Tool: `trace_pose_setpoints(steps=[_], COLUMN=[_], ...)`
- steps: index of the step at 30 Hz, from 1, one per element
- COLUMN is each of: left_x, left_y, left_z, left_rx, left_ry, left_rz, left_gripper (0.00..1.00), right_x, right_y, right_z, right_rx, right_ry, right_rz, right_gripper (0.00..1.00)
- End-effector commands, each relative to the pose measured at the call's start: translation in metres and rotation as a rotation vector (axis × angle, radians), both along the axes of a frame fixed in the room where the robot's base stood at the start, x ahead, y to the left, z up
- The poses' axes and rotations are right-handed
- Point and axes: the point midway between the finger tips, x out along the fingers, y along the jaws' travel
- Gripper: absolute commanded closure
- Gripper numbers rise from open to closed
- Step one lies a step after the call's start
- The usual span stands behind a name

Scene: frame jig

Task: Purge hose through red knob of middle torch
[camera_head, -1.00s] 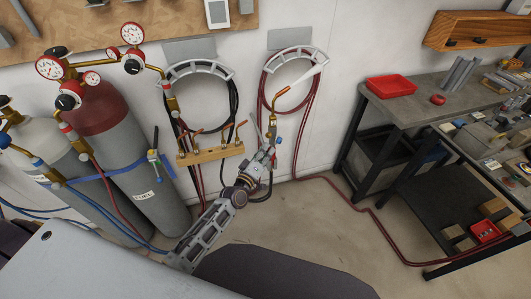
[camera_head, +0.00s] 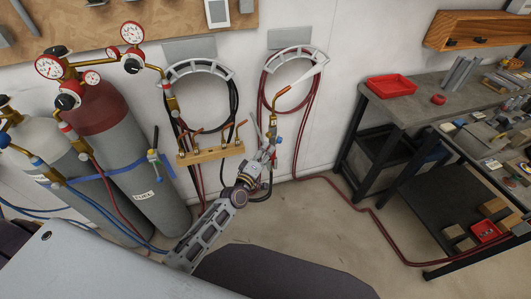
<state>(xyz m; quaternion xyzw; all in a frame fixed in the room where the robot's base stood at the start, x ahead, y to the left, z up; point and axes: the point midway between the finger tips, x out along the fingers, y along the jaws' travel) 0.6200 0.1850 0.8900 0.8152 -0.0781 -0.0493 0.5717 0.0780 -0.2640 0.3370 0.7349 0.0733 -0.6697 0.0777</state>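A torch with a bent copper tip (camera_head: 281,94) is upright against the wall in front of the right hose hanger. A pale, cone-shaped streak (camera_head: 312,74) runs up and right from its tip. A blue knob (camera_head: 278,140) shows low on its body; I cannot make out a red knob there. My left gripper (camera_head: 271,143) is at the torch's lower body, overlapping it in view. Its fingers are too small and covered to tell whether they are shut or touching a knob. My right gripper is out of view. I cannot tell which torch counts as the middle one.
A wooden rack (camera_head: 211,154) with copper tips is left of the gripper. Gas cylinders (camera_head: 147,190) with regulators stand at left. A dark red hose (camera_head: 350,188) runs from the wall across the floor towards the workbench (camera_head: 407,108) at right. The floor between is otherwise clear.

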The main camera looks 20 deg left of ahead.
Motion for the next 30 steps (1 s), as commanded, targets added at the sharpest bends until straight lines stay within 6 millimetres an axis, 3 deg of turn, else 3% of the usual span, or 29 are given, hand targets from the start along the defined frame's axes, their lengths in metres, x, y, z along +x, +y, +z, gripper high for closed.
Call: trace_pose_setpoints(steps=[7, 11, 17, 30], left_x=[0.0, 0.0, -0.004, -0.037], left_y=[0.0, 0.0, 0.001, 0.007], left_z=[0.0, 0.0, 0.0, -0.001], left_rx=[0.001, 0.001, 0.001, 0.002], left_ry=[0.0, 0.0, 0.0, 0.001], left_rz=[0.0, 0.0, 0.0, -0.001], left_gripper=[0.55, 0.55, 0.55, 0.55], right_x=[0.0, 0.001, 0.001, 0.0], right_y=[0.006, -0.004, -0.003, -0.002], right_z=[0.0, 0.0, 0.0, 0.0], right_rx=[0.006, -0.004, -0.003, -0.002], right_ry=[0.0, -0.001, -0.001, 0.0], right_rz=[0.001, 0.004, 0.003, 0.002], right_gripper=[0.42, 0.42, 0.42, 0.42])
